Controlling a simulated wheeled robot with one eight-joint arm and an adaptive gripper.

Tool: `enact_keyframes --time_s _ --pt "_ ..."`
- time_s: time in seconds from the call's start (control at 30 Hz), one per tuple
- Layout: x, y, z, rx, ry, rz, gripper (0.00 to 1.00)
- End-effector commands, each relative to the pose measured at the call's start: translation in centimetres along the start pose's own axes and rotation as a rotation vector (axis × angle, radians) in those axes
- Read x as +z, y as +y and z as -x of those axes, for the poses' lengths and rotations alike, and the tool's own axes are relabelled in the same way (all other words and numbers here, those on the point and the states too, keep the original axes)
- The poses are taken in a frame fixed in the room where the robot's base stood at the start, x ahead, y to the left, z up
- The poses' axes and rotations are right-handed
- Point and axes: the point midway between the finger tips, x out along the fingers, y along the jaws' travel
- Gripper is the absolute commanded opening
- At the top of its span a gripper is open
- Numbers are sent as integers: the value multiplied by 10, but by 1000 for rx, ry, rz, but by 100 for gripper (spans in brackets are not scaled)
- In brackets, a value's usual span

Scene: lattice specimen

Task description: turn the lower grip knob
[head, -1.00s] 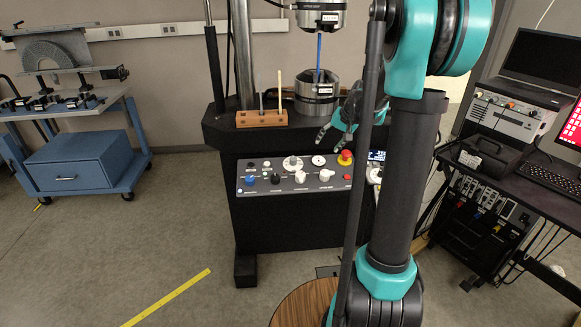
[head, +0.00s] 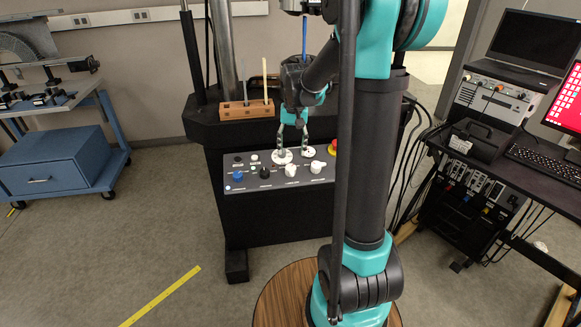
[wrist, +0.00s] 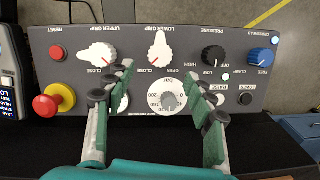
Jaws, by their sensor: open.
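The lower grip knob (wrist: 158,50) is white with a pointer shape, set on the dark control panel under its printed label. In the head view it is the left of two white knobs (head: 291,170) in the front row. My gripper (wrist: 158,80) is open and empty over the panel. In the wrist view its fingers lie on either side of the round pressure dial (wrist: 168,96), and the lower grip knob shows just past the fingertips, apart from them. In the head view my gripper (head: 294,154) points down at the panel's back row.
Beside the lower grip knob are the white upper grip knob (wrist: 98,54) and the black pressure knob (wrist: 214,56). A blue knob (wrist: 262,57) and a red-and-yellow stop button (wrist: 55,98) sit toward the ends. A wooden block (head: 246,110) stands behind the panel.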

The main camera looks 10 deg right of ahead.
Motion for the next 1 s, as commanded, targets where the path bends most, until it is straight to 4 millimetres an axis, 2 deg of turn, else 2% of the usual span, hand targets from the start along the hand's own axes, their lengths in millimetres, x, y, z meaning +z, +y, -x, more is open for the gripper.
enact_keyframes --time_s 0.2,0.4,0.6,0.87,1.0 --pt "-1 0 -43 0 0 0 55" --pt "-1 0 -70 -1 0 0 55" --pt "0 0 -82 -1 0 0 55" --pt "0 0 -83 -1 0 0 55" --pt "0 0 -83 -1 0 0 40"
